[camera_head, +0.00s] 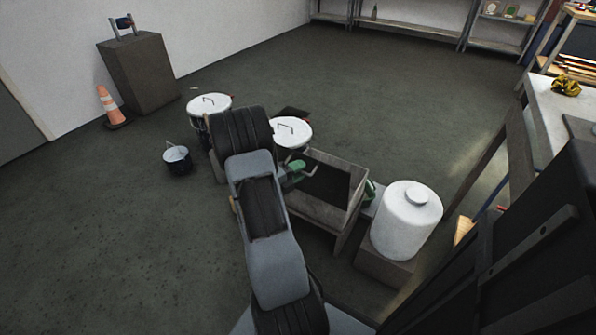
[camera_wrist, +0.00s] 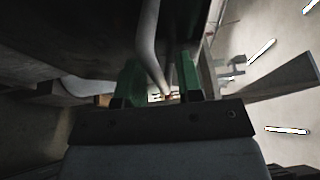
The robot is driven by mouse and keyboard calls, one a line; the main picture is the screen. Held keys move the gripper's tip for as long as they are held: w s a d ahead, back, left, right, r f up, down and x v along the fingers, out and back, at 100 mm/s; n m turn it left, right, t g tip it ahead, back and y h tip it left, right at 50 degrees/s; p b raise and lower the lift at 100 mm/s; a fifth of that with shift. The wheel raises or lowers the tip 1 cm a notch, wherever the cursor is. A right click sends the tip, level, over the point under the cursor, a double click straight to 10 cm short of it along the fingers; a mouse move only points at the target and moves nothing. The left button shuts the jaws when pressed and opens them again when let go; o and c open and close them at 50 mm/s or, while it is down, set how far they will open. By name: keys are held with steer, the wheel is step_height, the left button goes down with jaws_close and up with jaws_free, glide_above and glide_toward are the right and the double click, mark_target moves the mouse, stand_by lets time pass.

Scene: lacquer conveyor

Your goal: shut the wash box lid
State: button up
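The wash box (camera_head: 353,192) is a grey, straight-walled box on the floor right of my arm. A dark surface (camera_head: 325,183) lies within its rim; I cannot tell whether this is the lid or the inside. A pale bent handle (camera_head: 311,172) shows at the box's near left side, beside my green-fingered gripper (camera_head: 297,169). In the wrist view, my gripper (camera_wrist: 160,82) has its two green fingers apart. The pale handle bar (camera_wrist: 150,40) runs between them, with a gap visible on its right. A dark panel (camera_wrist: 75,35) fills the upper left there. My arm hides part of the box.
Two white-lidded buckets (camera_head: 209,104) (camera_head: 290,132) stand behind my arm. A white lidded canister (camera_head: 407,222) stands close right of the box. A small pail (camera_head: 177,159) and a cone (camera_head: 111,107) are at left. A workbench (camera_head: 562,112) stands at right. The back floor is clear.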

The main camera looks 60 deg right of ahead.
steer(key=shift+c, duration=0.4)
jaws_close()
